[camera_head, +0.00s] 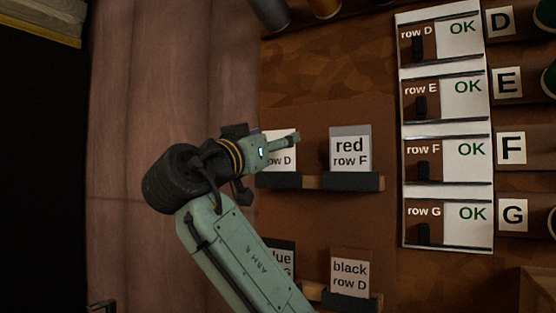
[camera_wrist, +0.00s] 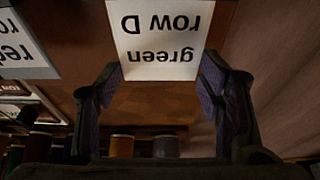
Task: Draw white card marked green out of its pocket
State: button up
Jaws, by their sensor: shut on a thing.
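The white card marked "green row D" (camera_wrist: 160,38) shows upside down in the wrist view, between the fingers of my gripper (camera_wrist: 162,76). My gripper is shut on the card. The card's lower edge meets its dark pocket (camera_head: 274,181) in the head view. How deep it sits in the pocket cannot be told.
A "red row F" card (camera_head: 350,150) stands in the pocket to the right. Below are a "black row D" card (camera_head: 349,272) and a partly hidden blue card (camera_head: 283,262). A white panel with OK rows (camera_head: 447,135) is farther right. Spools (camera_wrist: 122,145) show in the wrist view.

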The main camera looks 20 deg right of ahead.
jog(key=shift+r+p, duration=1.6)
jog(key=shift+r, duration=0.8)
jog(key=shift+r, duration=0.1)
notch_tip(320, 180, up, 4)
jog(key=p, duration=0.3)
